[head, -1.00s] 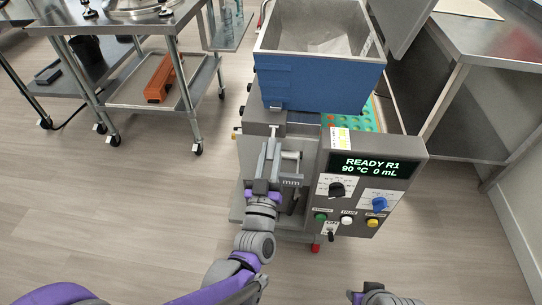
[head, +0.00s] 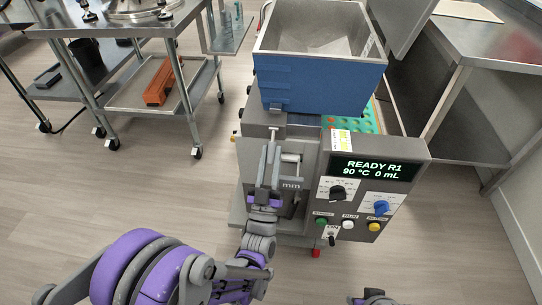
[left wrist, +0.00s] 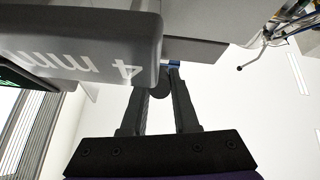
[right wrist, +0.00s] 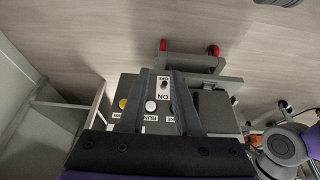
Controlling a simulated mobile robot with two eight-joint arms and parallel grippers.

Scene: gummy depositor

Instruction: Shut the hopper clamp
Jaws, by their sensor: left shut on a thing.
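The hopper (head: 318,82) is a blue open-topped box on the grey depositor (head: 310,150). The hopper clamp (head: 275,131) shows as a slim metal part below the hopper's front edge. My left gripper (head: 268,152) reaches up to it from below, its fingers hiding much of it. In the left wrist view my left gripper (left wrist: 160,76) is shut on a dark rounded piece (left wrist: 160,88), apparently the clamp's handle. Whether the clamp is latched cannot be told. My right gripper (right wrist: 162,78) is open and empty in front of the control panel (right wrist: 130,98).
The panel's screen (head: 373,169) reads READY R1, 90 °C, 0 mL. A steel cart (head: 120,45) with an orange tool (head: 160,82) stands left. A steel table (head: 490,45) stands right. The floor (head: 90,200) left of the machine is clear.

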